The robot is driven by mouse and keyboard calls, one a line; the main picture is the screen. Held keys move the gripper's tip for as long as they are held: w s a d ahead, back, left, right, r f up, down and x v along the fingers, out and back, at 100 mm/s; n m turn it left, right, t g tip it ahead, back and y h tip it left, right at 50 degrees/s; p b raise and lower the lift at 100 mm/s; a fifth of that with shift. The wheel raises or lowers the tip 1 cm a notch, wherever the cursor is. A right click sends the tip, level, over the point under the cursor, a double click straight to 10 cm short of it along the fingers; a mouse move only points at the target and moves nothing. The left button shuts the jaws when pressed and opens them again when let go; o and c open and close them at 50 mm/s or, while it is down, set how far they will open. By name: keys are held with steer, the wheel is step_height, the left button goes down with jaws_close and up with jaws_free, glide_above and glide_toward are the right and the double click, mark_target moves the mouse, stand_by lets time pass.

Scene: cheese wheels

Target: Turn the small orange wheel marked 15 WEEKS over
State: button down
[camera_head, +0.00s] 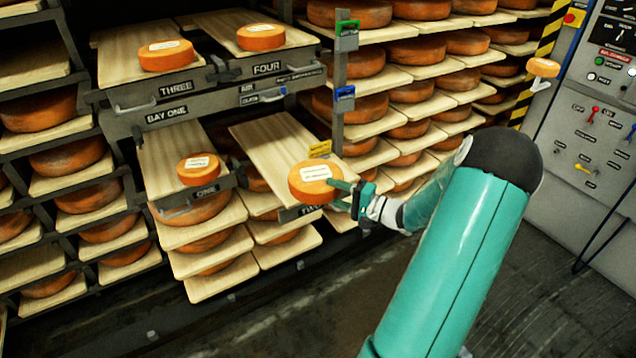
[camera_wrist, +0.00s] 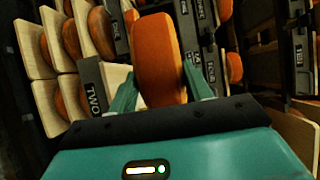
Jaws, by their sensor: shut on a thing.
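A small orange wheel (camera_head: 315,183) with a white label on its upper face is at the near end of the board over the plate marked TWO. My gripper (camera_head: 345,190) reaches it from the right and is shut on its rim. In the wrist view the same wheel (camera_wrist: 160,60) stands between my two fingers (camera_wrist: 161,92). Its label print is too small to read, so I cannot tell if it says 15 WEEKS. The wheel lies nearly flat, label up. I cannot tell whether it touches the board.
Other small labelled wheels sit on boards ONE (camera_head: 198,169), THREE (camera_head: 167,55) and FOUR (camera_head: 261,37). Board TWO (camera_head: 275,145) is bare behind the held wheel. Racks of larger wheels (camera_head: 365,108) stand behind, and a control panel (camera_head: 600,120) is at right.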

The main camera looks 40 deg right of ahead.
steer(key=shift+r, duration=0.15)
steer(key=shift+r, duration=1.4)
